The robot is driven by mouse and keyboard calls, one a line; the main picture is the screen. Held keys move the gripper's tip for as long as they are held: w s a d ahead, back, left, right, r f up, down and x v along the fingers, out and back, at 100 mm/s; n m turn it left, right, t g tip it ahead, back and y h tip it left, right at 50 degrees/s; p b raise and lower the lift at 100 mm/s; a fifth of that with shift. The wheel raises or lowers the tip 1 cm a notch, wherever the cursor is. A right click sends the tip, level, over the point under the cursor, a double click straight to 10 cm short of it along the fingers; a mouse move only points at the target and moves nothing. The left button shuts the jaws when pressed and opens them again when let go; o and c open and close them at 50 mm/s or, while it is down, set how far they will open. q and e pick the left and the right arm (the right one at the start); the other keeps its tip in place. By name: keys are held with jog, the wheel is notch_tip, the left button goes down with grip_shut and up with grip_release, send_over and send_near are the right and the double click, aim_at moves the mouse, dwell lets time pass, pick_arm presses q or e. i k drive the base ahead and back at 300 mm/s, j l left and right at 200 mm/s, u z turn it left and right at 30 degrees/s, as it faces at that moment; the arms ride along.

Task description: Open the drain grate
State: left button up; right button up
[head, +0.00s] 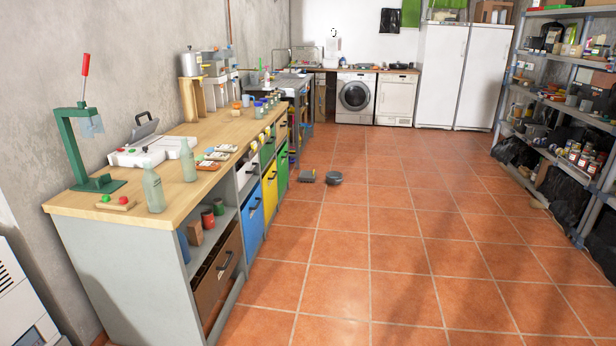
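Two small dark items are on the tiled floor just right of the workbench's far end. One is a squarish grey item (306,177), and beside it is a rounder dark grey item (334,178). Either may be the drain grate or part of it; they are too small and far off to tell. I cannot make out any slots, hinge or opening. Neither of my grippers is in view.
A long wooden-topped workbench (160,205) with coloured drawers runs along the left. Metal shelves (540,150) full of goods stand on the right. A washing machine (355,97) and tall white cabinets (455,75) line the back.

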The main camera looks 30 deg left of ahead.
aim_at(303, 173)
jog(key=i+j+u, duration=0.15)
jog(key=i, duration=0.2)
jog(key=i+j+u, duration=0.2)
jog(key=i+u, duration=0.5)
jog(key=i, duration=4.4)
jog(key=i+l+u, duration=0.2)
jog(key=i+u, duration=0.3)
jog(key=i, duration=0.15)
jog(key=i+l+u, duration=0.45)
jog(key=i, duration=0.15)
jog(key=i+l+u, duration=0.5)
